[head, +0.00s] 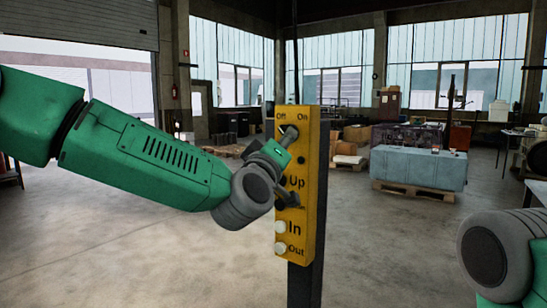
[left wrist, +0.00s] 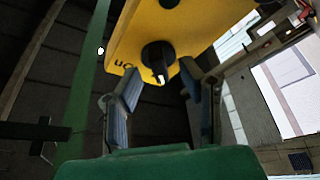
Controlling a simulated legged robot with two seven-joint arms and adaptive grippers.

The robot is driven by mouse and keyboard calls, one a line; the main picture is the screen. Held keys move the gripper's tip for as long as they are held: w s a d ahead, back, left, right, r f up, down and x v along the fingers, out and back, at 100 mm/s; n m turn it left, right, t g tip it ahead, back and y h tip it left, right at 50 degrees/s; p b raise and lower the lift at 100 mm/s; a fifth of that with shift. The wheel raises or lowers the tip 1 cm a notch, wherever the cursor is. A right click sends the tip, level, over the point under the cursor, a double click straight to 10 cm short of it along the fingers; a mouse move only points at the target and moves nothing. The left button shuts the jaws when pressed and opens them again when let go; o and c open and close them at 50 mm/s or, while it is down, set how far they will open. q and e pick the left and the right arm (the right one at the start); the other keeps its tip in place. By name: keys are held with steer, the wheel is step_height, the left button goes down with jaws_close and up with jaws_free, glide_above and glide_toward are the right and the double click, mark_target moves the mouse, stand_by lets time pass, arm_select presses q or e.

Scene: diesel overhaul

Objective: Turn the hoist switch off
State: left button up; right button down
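The hoist control box (head: 311,150) is a tall yellow panel marked Off and On at the top, then Up, In and Out. In the left wrist view the box (left wrist: 195,28) is upside down, with its black switch knob (left wrist: 158,55) bearing a white pointer. The pointer faces the lower edge of the picture; its exact setting I cannot tell. My left gripper (head: 285,165) is at the box's front. In the wrist view my left gripper (left wrist: 160,90) is open, one finger on each side of the knob, with gaps visible. My right gripper is out of view.
A dark post (head: 306,284) carries the box. Behind are a blue-grey crate (head: 420,167) on a pallet and stacked goods. The concrete floor (head: 385,250) to the right of the post is clear. Part of my right arm shows at the lower right.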

arm_select(q)
steer(key=v, duration=0.9)
steer(key=shift+s+a, duration=0.2)
steer(key=shift+s, duration=0.05)
steer(key=shift+f, duration=0.2)
steer(key=s+a+f+m+g+b, duration=0.1)
steer(key=s+a+f+g, duration=0.15)
steer(key=f, duration=1.05)
steer(key=s+a+f+m+g+y, duration=0.15)
steer(key=s+f+g, duration=0.25)
steer(key=f, duration=0.8)
steer(key=s+a+f+m+g+b, duration=0.1)
steer(key=s+a+f+m+g, duration=0.15)
steer(key=f, duration=1.05)
steer(key=s+a+f+g+y, duration=0.2)
steer(key=s+a+f+g, duration=0.4)
steer(key=s+f, duration=0.65)
steer(key=s+a+f+g+y+b, duration=0.1)
steer(key=s+a+f+g, duration=0.1)
steer(key=s+a+f, duration=0.2)
steer(key=s+a+f+m+g+y+b, duration=0.1)
steer(key=s+a+f+g, duration=0.1)
steer(key=s+a, duration=0.6)
steer(key=s+f, duration=0.1)
steer(key=s, duration=0.3)
steer(key=shift+s+a+f+m+g+y, duration=0.25)
steer(key=shift+s+f+m+g+y, duration=0.05)
steer(key=shift+s+f+y, duration=0.1)
